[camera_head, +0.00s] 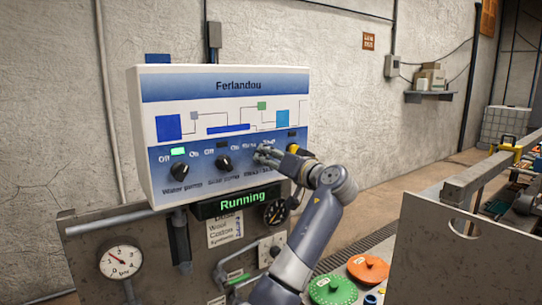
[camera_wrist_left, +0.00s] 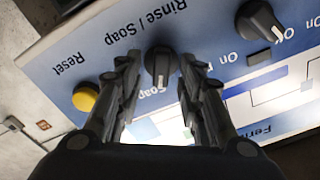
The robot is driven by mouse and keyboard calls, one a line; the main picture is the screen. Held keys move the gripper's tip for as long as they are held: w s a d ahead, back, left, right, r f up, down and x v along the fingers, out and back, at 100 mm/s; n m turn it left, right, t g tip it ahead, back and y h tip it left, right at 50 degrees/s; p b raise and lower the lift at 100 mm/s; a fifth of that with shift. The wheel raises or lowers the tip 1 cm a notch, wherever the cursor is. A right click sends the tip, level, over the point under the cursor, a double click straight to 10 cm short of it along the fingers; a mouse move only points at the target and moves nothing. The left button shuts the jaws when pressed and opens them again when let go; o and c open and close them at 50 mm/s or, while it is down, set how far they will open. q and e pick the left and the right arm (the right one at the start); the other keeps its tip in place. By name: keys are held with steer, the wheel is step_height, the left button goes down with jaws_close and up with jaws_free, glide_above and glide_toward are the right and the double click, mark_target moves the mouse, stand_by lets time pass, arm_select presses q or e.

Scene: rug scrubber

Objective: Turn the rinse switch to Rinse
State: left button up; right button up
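The rinse switch is a black knob (camera_wrist_left: 160,62) under the printed words Rinse / Soap, which appear upside down in the left wrist view. The white mark on the knob points down in that view, near the Soap label; the Rinse label is hidden. My left gripper (camera_wrist_left: 160,68) has one finger on each side of the knob, with narrow gaps showing. In the head view my left gripper (camera_head: 268,155) is at the right part of the control panel (camera_head: 225,87) and covers the knob. My right gripper is not in view.
A yellow Reset button (camera_wrist_left: 85,97) sits close beside the left finger. The soap pump knob (camera_head: 223,163) and water pump knob (camera_head: 180,171) are further left on the panel. A green Running display (camera_head: 243,202) is below. A metal frame (camera_head: 460,235) stands at the right.

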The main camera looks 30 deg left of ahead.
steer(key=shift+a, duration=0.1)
arm_select(q)
jaws_close()
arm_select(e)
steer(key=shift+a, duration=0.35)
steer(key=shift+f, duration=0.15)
arm_select(q)
steer(key=shift+s+a+n+b, duration=0.1)
steer(key=shift+n+b, duration=2.85)
steer(key=shift+b, duration=0.2)
steer(key=shift+s+n+b, duration=0.1)
steer(key=shift+n+b, duration=2.85)
steer(key=shift+b, duration=0.15)
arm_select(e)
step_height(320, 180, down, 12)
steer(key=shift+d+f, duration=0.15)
